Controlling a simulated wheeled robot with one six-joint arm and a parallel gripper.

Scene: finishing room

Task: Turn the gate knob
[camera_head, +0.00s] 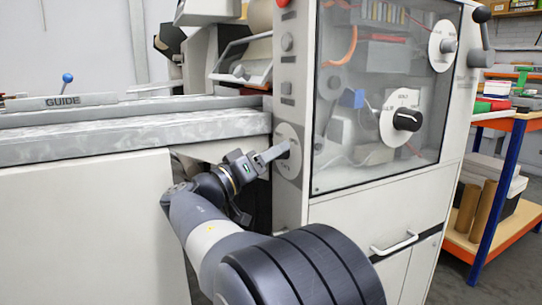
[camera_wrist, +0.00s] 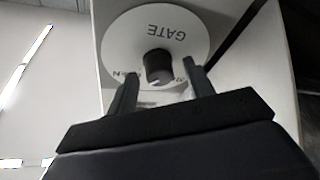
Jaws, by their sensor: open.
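The gate knob (camera_wrist: 157,64) is a small dark round knob with a pale pointer mark. It sits on a white dial plate (camera_wrist: 150,20) lettered GATE, which appears upside down in the wrist view. In the head view the plate (camera_head: 291,169) is on the machine's narrow grey front post, and my gripper hides the knob. My gripper (camera_wrist: 159,69) is open, with one finger on each side of the knob in the wrist view. In the head view its fingers (camera_head: 277,152) point at the dial. Whether they touch the knob I cannot tell.
A glazed machine door (camera_head: 340,170) with a larger black knob (camera_head: 407,119) stands right of the dial. A grey metal bed marked GUIDE (camera_head: 150,127) lies left of my arm. A blue-legged orange bench (camera_head: 500,160) is at far right.

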